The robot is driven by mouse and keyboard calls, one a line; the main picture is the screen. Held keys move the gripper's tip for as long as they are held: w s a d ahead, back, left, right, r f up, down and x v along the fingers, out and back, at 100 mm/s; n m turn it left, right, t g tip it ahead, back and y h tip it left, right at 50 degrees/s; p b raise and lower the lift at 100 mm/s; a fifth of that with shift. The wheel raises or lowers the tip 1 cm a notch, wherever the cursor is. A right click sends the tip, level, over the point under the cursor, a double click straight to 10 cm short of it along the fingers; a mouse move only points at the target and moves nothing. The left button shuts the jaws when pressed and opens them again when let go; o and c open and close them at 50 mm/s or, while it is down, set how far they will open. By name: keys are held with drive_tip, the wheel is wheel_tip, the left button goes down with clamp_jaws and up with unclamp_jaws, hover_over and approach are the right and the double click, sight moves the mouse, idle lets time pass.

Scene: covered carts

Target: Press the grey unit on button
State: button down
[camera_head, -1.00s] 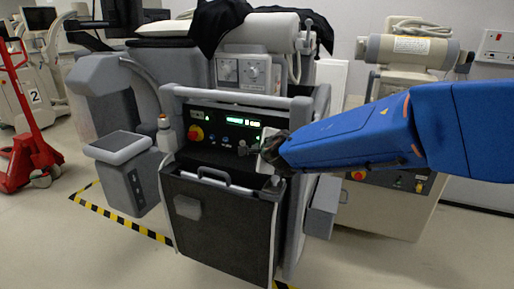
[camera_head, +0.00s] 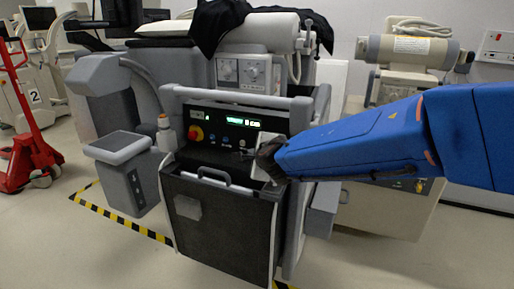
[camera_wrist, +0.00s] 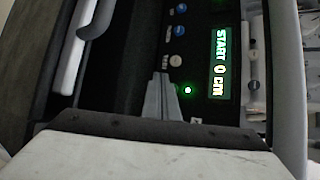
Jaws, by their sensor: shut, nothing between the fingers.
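The grey unit (camera_head: 292,103) stands in the middle of the head view, with a black control panel (camera_head: 215,119) on its front. The panel has a red knob on yellow (camera_head: 196,133), small blue buttons and a lit green display (camera_head: 240,121). In the wrist view the display (camera_wrist: 220,63) reads "START 0 cm". Beside it are blue buttons (camera_wrist: 180,31), a grey button (camera_wrist: 175,60) and a lit green light (camera_wrist: 187,90). My gripper (camera_wrist: 162,76) is shut and empty, its tips just beside the grey button and green light. I cannot tell whether they touch the panel.
A grey pedestal (camera_head: 126,178) stands to the left, and a beige machine (camera_head: 410,218) to the right. Open floor lies in front.

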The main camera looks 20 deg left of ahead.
drive_tip(key=s, duration=0.3)
drive_tip(key=shift+s+a, duration=0.1)
drive_tip(key=shift+a, duration=0.05)
idle(0.8)
